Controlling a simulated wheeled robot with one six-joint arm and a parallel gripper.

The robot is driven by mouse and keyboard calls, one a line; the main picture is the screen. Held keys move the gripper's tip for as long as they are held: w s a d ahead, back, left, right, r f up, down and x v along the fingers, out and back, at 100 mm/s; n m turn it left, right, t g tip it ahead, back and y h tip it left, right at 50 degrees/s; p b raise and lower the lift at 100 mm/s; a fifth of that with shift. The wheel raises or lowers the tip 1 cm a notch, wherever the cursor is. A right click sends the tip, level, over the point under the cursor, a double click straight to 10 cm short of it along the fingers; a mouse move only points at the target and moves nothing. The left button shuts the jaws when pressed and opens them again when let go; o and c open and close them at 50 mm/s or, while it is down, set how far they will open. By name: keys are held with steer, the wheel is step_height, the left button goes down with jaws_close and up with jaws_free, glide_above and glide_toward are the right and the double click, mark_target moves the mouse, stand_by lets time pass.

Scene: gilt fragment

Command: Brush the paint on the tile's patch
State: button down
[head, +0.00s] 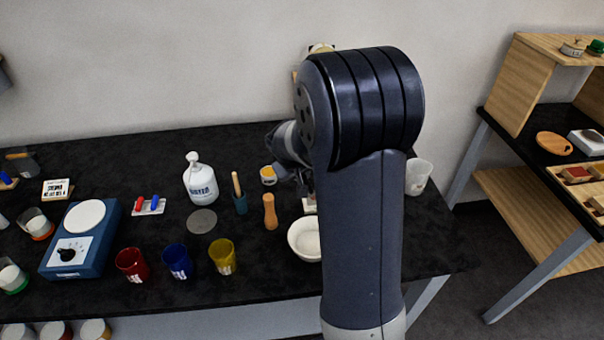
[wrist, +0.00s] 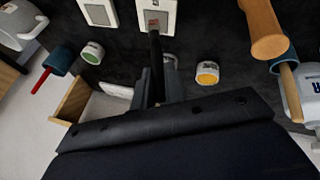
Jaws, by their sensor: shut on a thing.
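My gripper (wrist: 157,88) is shut on a slim dark brush (wrist: 155,50) in the wrist view. The brush reaches up the picture to a white tile (wrist: 168,8), its far end over or at the tile's lower edge. The tile has a grey patch with a reddish-brown mark (wrist: 153,20); I cannot tell whether the brush touches it. A second white tile (wrist: 99,12) with a grey patch lies to the left. A paint pot with yellow (wrist: 207,74) is right of the gripper, and one with green (wrist: 92,53) is left. In the head view my arm hides most of the gripper.
Coloured cups, including a yellow one (head: 222,257), line the front. A wooden box (wrist: 74,103) is beside the gripper.

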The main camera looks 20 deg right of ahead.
steer(key=shift+f+b, duration=0.75)
steer(key=shift+f, duration=0.05)
steer(key=shift+w+r, duration=0.1)
